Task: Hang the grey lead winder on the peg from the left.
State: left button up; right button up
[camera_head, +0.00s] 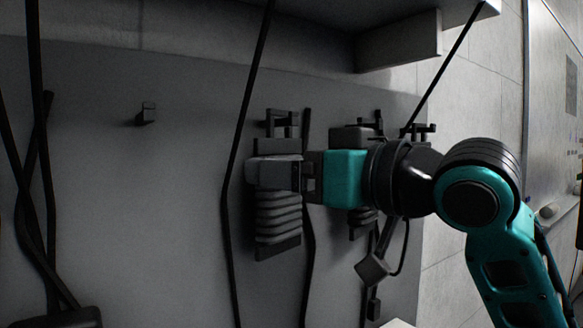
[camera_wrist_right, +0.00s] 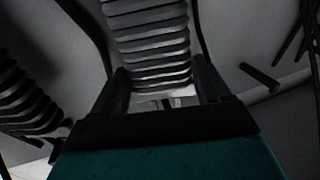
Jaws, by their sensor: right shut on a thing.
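The grey lead winder (camera_head: 278,222) has a ribbed body and hangs upright in front of the grey panel. My right gripper (camera_head: 270,173) reaches in from the right and is shut on its upper part. In the right wrist view, the winder's ribs (camera_wrist_right: 150,40) show between the two fingers (camera_wrist_right: 162,88). A dark peg bracket (camera_head: 283,120) stands just above the winder; I cannot tell whether the two touch. A small dark peg (camera_head: 147,113) on the panel further left is bare. My left gripper is not in view.
Right of the winder, a dark unit (camera_head: 355,137) hangs on the panel, partly behind my right arm, with a looped cable and box (camera_head: 372,270) below. Black leads (camera_head: 240,150) run down the panel. A shelf (camera_head: 400,42) overhangs above. The panel around the left peg is clear.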

jog(key=o, duration=1.2)
jog(key=shift+c, duration=0.2)
jog(key=v, duration=1.3)
jog(key=w+d+f+m+h, duration=0.2)
jog(key=w+f+m+h, duration=0.15)
jog(key=f, duration=1.05)
jog(key=w+d+f+m+h, duration=0.2)
jog(key=f+m+h, duration=0.15)
jog(key=f, duration=1.05)
jog(key=s+d+f+m+g+h, duration=0.1)
jog(key=s+d+f+g+h, duration=0.25)
jog(key=s+f, duration=0.75)
jog(key=s+d+f+g+h, duration=0.35)
jog(key=s+f, duration=0.55)
jog(key=f, duration=0.4)
jog(key=w+a+f+t+y+p, duration=0.1)
jog(key=w+a+f+t+y, duration=0.1)
jog(key=w+f+t, duration=0.4)
jog(key=shift+x, duration=0.85)
